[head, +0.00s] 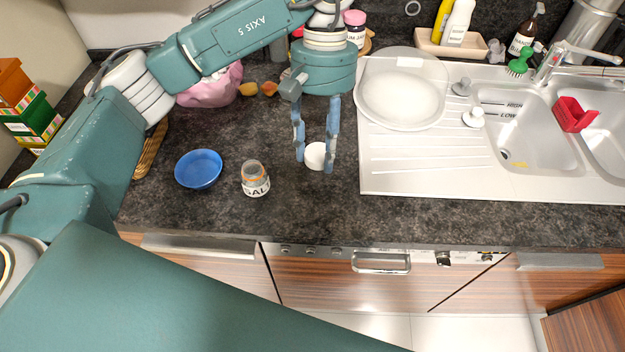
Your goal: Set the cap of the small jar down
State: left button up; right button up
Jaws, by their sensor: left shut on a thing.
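The small jar (255,181) stands upright and uncapped on the dark counter, with a white label and a dark opening. Its white cap (315,156) is right of the jar, between the fingertips of my left gripper (314,158). The left gripper points down and is shut on the cap. I cannot tell whether the cap touches the counter or is slightly above it. My right gripper is not in view.
A blue bowl (198,168) sits left of the jar. The metal sink unit (420,165) with a large translucent bowl (402,95) is to the right. A pink bag (212,88) lies behind. The counter in front of the cap is clear.

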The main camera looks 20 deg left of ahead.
pick_arm(q)
send_over(318, 199)
jog(key=f, duration=0.5)
jog(key=f+p, duration=0.1)
jog(key=f, duration=0.2)
jog(key=shift+w+a, duration=0.1)
jog(key=shift+w, duration=0.3)
jog(key=shift+f+p, duration=0.5)
jog(key=shift+f, duration=1.5)
jog(key=shift+f+b, duration=0.3)
jog(key=shift+b, duration=0.15)
jog(key=shift+s+f+b, duration=0.25)
jog(key=shift+f+b, duration=0.2)
jog(key=shift+b, duration=0.2)
jog(key=o, duration=1.1)
jog(key=shift+o, duration=0.9)
jog(key=shift+w+f, duration=0.15)
jog(key=shift+w, duration=0.05)
jog(key=shift+s+r+p, duration=0.1)
jog(key=shift+r+p, duration=0.7)
jog(key=shift+p, duration=0.2)
jog(key=shift+w+a+r, duration=0.1)
jog(key=shift+w+r, duration=0.1)
jog(key=shift+r, duration=0.1)
jog(key=b+v, duration=0.2)
jog(key=v, duration=0.1)
jog(key=shift+w+r, duration=0.15)
jog(key=b+v, duration=0.1)
jog(key=v, duration=0.7)
jog(key=shift+r, duration=0.15)
